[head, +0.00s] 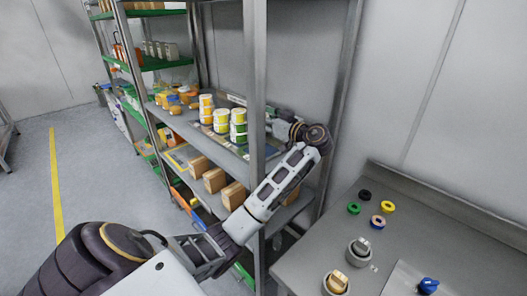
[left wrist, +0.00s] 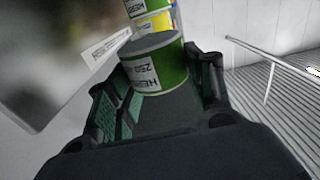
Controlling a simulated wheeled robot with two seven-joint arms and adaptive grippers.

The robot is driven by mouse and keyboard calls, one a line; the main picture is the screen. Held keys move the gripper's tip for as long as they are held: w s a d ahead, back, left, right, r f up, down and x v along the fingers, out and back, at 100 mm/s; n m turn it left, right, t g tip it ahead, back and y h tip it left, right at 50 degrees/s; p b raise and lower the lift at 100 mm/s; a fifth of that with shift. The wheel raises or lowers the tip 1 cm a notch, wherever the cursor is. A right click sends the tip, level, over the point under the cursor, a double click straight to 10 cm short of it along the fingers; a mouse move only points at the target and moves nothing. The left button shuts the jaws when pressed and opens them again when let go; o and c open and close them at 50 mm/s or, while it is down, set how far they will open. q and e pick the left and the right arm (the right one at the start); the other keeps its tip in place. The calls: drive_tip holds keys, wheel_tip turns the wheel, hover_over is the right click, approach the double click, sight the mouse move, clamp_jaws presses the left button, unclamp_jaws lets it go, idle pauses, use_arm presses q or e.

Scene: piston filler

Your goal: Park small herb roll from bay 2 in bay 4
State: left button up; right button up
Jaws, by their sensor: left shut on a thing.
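My left gripper (left wrist: 158,82) is shut on a green roll (left wrist: 160,68) with a white label reading HERB 250, seen between its fingers in the left wrist view. In the head view the left gripper (head: 284,124) is at the middle shelf, just right of the front steel post, which partly hides that spot; I cannot make out the held roll there. Left of the post stand short stacks of rolls: green and white (head: 238,127), yellow and green (head: 221,121), yellow and white (head: 206,108). A yellow-labelled roll (left wrist: 153,22) shows just beyond the held one. My right gripper is out of view.
The steel post (head: 255,80) stands close beside my left forearm. Cardboard boxes (head: 215,180) sit on the shelf below. A grey worktop (head: 400,235) at the right holds coloured rings and small metal parts. The floor at the left is clear.

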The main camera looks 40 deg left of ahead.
use_arm(q)
drive_tip(key=shift+f, duration=2.45)
drive_tip(key=shift+f, duration=2.5)
drive_tip(key=shift+f, duration=0.1)
